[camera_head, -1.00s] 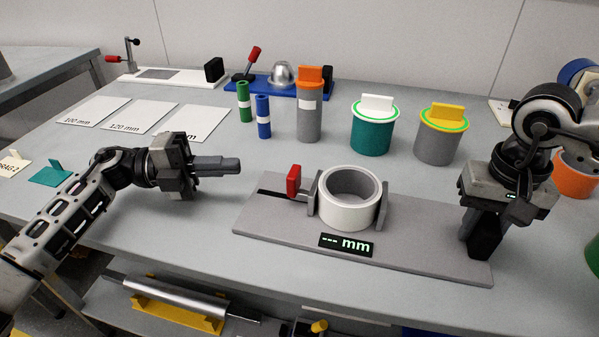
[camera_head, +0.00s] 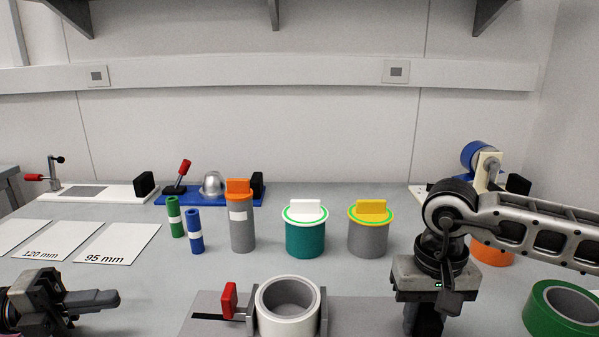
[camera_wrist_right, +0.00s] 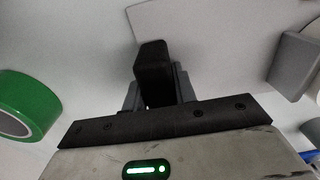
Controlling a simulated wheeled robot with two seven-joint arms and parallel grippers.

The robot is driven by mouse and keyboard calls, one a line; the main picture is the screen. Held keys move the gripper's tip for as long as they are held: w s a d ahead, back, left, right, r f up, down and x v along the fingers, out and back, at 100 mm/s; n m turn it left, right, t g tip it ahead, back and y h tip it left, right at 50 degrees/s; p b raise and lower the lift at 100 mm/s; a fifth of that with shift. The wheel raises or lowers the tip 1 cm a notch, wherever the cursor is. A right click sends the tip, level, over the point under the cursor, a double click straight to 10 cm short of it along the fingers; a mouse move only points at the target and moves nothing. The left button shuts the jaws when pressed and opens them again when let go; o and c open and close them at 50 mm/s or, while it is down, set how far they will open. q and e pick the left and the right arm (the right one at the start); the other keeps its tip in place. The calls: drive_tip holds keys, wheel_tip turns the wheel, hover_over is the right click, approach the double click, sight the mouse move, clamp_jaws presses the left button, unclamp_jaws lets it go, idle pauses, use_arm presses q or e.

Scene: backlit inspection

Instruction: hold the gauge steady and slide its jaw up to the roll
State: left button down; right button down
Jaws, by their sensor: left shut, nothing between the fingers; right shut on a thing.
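The gauge (camera_head: 365,317) is a flat grey base on the table, cut off by the bottom edge of the head view. A white roll (camera_head: 287,309) stands on it between two grey jaws; the jaw on the left (camera_head: 250,315) is beside a red handle (camera_head: 229,301). I cannot tell whether that jaw touches the roll. My right gripper (camera_head: 424,322) points down at the gauge's right end. In the right wrist view it is shut on a black block (camera_wrist_right: 153,70). My left gripper (camera_head: 117,298) is shut and empty, left of the gauge and apart from the red handle.
Behind the gauge stand a teal canister (camera_head: 305,238), a grey canister with a yellow lid (camera_head: 369,236), an orange-capped cylinder (camera_head: 242,222) and green and blue rolls. A large green roll (camera_head: 565,308) lies at right. Labelled cards (camera_head: 118,243) lie at left.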

use_arm(q)
drive_tip(key=shift+w+d+m, duration=0.3)
drive_tip(key=shift+d+m, duration=0.05)
drive_tip(key=shift+m, duration=0.65)
use_arm(e)
drive_tip(key=shift+f, duration=0.1)
use_arm(q)
drive_tip(key=w+d+m+g, duration=0.1)
drive_tip(key=d+m, duration=0.1)
drive_tip(key=m, duration=0.3)
drive_tip(key=w+d+m+g, duration=0.1)
drive_tip(key=d+m, duration=0.1)
drive_tip(key=m, duration=0.3)
drive_tip(key=w+d+m+g, duration=0.1)
drive_tip(key=d+m+g, duration=0.1)
drive_tip(key=m, duration=0.3)
drive_tip(key=shift+h, duration=0.4)
drive_tip(key=m, duration=0.1)
drive_tip(key=d+m+g, duration=0.1)
drive_tip(key=shift+w+m, duration=0.15)
drive_tip(key=shift+m, duration=0.25)
drive_tip(key=shift+d+m, duration=0.3)
drive_tip(key=shift+d, duration=3.25)
use_arm(e)
drive_tip(key=shift+s, duration=0.1)
use_arm(q)
drive_tip(key=shift+d, duration=0.45)
drive_tip(key=shift+a, duration=0.1)
drive_tip(key=shift+a, duration=1.95)
